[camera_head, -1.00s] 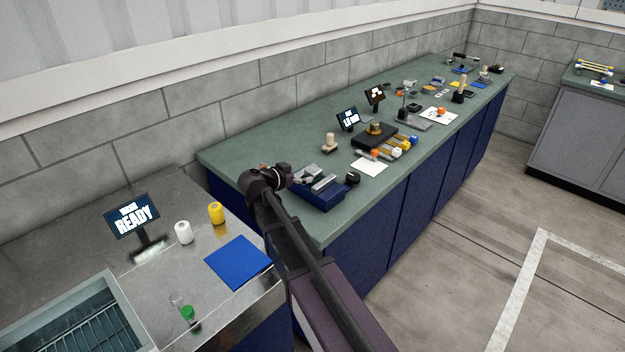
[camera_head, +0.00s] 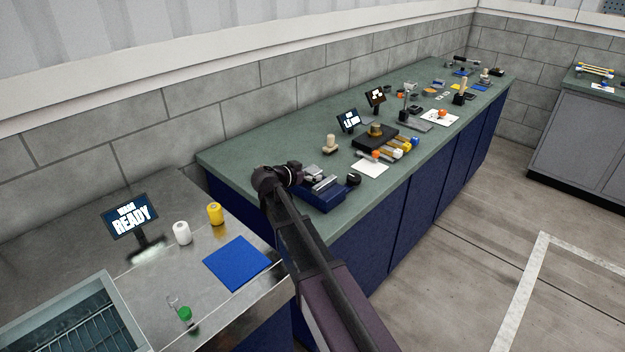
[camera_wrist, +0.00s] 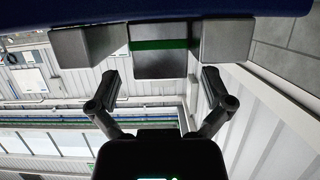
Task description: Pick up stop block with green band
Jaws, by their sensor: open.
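The stop block with the green band (camera_wrist: 160,63) is a dark grey block crossed by a green stripe. In the wrist view it sits at the top middle, between two lighter grey blocks. My gripper (camera_wrist: 161,78) is open, with one finger on either side of the block's lower end in the picture. No finger visibly touches it, and the jaws hold nothing. In the head view my gripper is mostly hidden by my arm, close to the blue fixture (camera_head: 325,203); the green band cannot be made out there.
Grey blocks on the left (camera_wrist: 85,45) and right (camera_wrist: 228,40) flank the stop block closely. A black knob (camera_head: 353,179) and a white sheet (camera_head: 370,168) are beside the fixture. A cream spool (camera_head: 330,145) stands behind it on the green bench (camera_head: 265,140).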

